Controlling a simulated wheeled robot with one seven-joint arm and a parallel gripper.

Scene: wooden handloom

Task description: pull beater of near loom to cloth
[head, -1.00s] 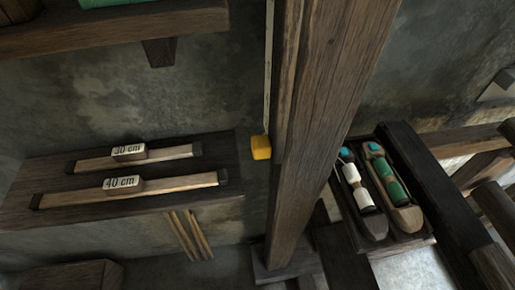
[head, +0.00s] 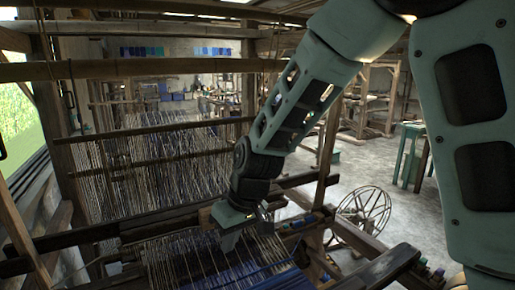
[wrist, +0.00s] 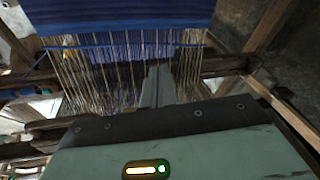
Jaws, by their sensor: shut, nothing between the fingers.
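The near loom's blue cloth (head: 215,268) lies at the bottom middle of the head view. It spans the top of the wrist view (wrist: 115,14). Pale and blue warp threads (wrist: 105,65) run from its edge. A dark wooden crossbar (head: 158,230), which looks like the beater, lies across the warp behind the cloth. My gripper (head: 229,243) points down at the warp, just on the cloth side of this bar. In the wrist view its fingers (wrist: 156,88) are together and empty, among or over the threads. Whether they touch the bar is hidden.
Heddles with many hanging threads (head: 150,165) stand behind the bar. Loom posts and rails (head: 330,140) surround the work. A spoked wheel (head: 364,212) stands at the right, and a green stool (head: 410,150) farther back. Open floor (head: 370,175) lies between them.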

